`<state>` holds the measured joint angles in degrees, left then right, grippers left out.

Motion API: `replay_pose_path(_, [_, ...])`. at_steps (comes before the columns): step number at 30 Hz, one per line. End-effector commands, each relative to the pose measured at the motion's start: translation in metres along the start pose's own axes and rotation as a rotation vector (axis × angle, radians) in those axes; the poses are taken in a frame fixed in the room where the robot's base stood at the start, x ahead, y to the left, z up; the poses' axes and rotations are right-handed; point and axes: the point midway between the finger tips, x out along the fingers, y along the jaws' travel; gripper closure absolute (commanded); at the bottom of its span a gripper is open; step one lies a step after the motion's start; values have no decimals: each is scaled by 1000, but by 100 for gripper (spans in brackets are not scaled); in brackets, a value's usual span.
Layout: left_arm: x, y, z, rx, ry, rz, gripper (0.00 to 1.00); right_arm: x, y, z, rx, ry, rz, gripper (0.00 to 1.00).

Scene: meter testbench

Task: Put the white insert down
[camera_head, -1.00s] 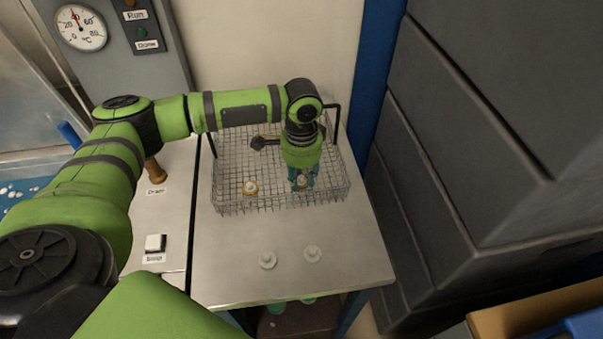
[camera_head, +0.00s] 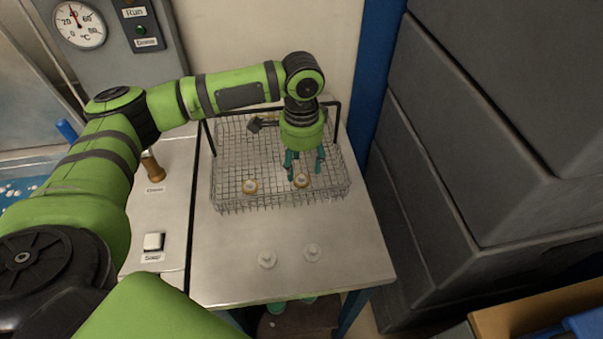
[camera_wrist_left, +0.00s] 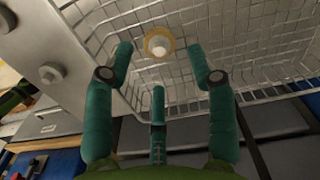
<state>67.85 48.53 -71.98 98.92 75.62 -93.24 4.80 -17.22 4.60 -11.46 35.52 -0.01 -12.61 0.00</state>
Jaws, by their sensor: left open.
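A white insert in a brass-coloured ring (camera_head: 301,181) sits in the wire basket (camera_head: 232,207), at its near right. The ring with its white centre also shows in the left wrist view (camera_wrist_left: 159,44). My left gripper (camera_head: 305,163) is open and empty just above it, with its teal fingers spread apart and clear of the ring. My right gripper is not seen.
The basket has raised wire walls and a black handle frame (camera_head: 336,124). Dark grey crates (camera_head: 420,170) stand close on the right. A control panel with a brown-handled lever (camera_head: 153,168) and a white switch (camera_head: 153,241) lies left. The front of the bench (camera_head: 340,270) is mostly clear.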

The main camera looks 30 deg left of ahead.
Motion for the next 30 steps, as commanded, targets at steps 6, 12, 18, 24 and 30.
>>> replay_pose_path(6, [-46, 0, -1, 0, 3, -2, 43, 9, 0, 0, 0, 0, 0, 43])
replay_pose_path(12, [-71, 0, 0, 0, 0, -1, 43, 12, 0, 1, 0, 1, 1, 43])
replay_pose_path(18, [-78, 0, 0, -1, -1, 0, 43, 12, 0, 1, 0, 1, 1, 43])
replay_pose_path(24, [-77, 0, 0, -1, -1, 1, 43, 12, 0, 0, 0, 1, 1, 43])
replay_pose_path(30, [-77, 0, 0, -1, -1, 1, 43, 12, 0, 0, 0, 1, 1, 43])
